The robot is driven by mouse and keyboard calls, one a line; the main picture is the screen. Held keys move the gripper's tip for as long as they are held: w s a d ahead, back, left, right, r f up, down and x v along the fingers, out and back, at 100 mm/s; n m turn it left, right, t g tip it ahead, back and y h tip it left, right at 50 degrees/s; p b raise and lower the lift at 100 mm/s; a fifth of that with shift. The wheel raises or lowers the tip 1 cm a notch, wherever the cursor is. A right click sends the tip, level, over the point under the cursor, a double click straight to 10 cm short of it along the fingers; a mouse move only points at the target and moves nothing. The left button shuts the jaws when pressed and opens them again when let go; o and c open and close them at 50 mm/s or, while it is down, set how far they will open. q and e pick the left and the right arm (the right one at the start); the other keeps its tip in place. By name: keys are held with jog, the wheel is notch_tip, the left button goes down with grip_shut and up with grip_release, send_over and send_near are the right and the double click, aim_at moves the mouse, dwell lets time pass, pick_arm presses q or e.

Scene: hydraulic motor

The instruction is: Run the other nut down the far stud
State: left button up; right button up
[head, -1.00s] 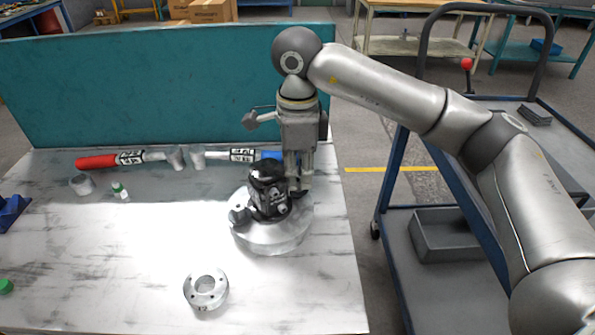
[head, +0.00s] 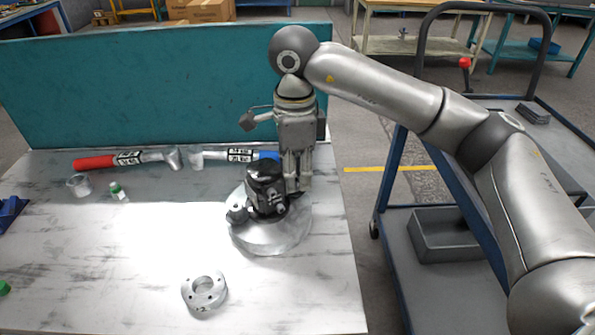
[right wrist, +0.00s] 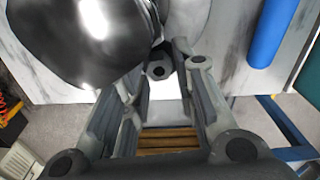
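The black hydraulic motor (head: 262,190) stands upright on a round clear-grey base (head: 270,237) at the table's right side. A dark, rounded nut-like part (head: 237,214) sits at its near left. My right gripper (head: 297,187) points down at the motor's far right side. In the right wrist view, its fingers (right wrist: 157,75) stand apart on either side of a small grey part with a dark round centre (right wrist: 158,70). I cannot tell whether they touch it or whether it is the nut or the stud. The motor's black body (right wrist: 80,40) fills the upper left there. My left gripper is not in view.
A grey ring with holes (head: 204,291) lies at the front. Red-handled (head: 95,162) and blue-handled (head: 265,155) tools lie along the teal back panel (head: 150,90). The table's middle is clear.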

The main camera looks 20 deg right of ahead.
jog(key=shift+a+n, duration=0.25)
jog(key=shift+n, duration=1.65)
jog(key=shift+n+b, duration=0.35)
jog(key=shift+n, duration=0.65)
jog(key=n, duration=0.3)
jog(key=shift+w+n, duration=0.1)
jog(key=shift+n, duration=0.3)
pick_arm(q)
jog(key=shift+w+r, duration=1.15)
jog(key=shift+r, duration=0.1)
